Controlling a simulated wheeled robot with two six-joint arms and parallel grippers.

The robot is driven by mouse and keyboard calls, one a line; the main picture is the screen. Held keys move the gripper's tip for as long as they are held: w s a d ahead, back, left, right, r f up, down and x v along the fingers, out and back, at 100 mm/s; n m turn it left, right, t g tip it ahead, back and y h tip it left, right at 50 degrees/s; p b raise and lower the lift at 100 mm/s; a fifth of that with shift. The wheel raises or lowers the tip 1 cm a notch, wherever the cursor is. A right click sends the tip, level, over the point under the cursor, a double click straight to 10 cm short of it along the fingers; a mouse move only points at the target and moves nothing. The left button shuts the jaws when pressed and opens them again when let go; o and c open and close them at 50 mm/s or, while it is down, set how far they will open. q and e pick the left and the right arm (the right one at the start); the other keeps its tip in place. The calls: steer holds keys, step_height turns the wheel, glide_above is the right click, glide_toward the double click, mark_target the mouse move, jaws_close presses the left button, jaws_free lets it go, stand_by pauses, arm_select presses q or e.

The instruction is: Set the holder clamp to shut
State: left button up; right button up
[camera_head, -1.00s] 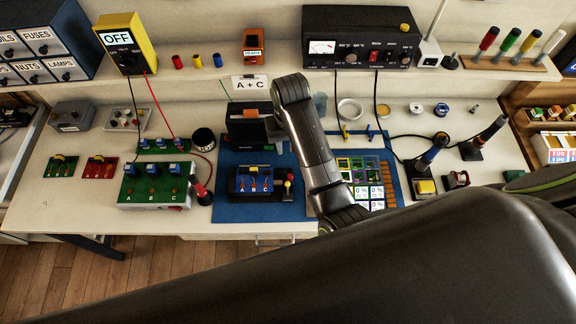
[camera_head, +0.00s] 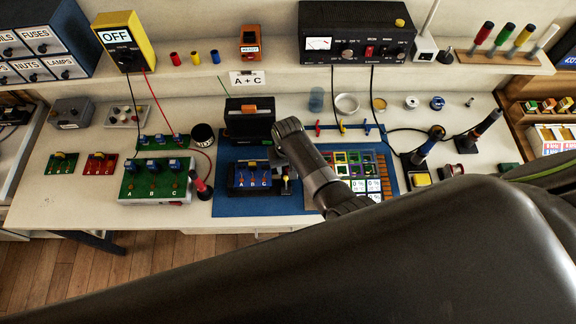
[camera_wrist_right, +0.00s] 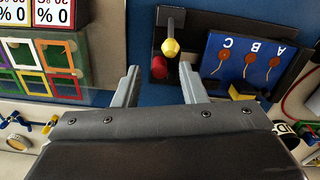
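The holder (camera_head: 236,190) is a dark tray on the blue mat, carrying a blue board (camera_head: 256,177) marked A, B, C. The board shows upside down in the right wrist view (camera_wrist_right: 240,60). At the holder's side are a yellow knob (camera_wrist_right: 170,47) on a dark stem and a red knob (camera_wrist_right: 159,67), apparently the clamp parts. In the head view my arm partly hides them. My right gripper (camera_wrist_right: 160,84) is open, its two fingers spread on either side of the red knob's line, with nothing held. I cannot tell whether the clamp is open or shut. My left gripper is out of view.
A black case (camera_head: 249,126) stands behind the holder. A green board (camera_head: 140,188) with blue parts lies to its left. A tray of coloured frames (camera_head: 352,160) lies to its right. A soldering iron stand (camera_head: 418,160) is farther right. My large dark arm fills the foreground.

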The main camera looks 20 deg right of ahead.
steer(key=shift+f, duration=0.35)
steer(key=shift+c, duration=0.5)
jaws_close()
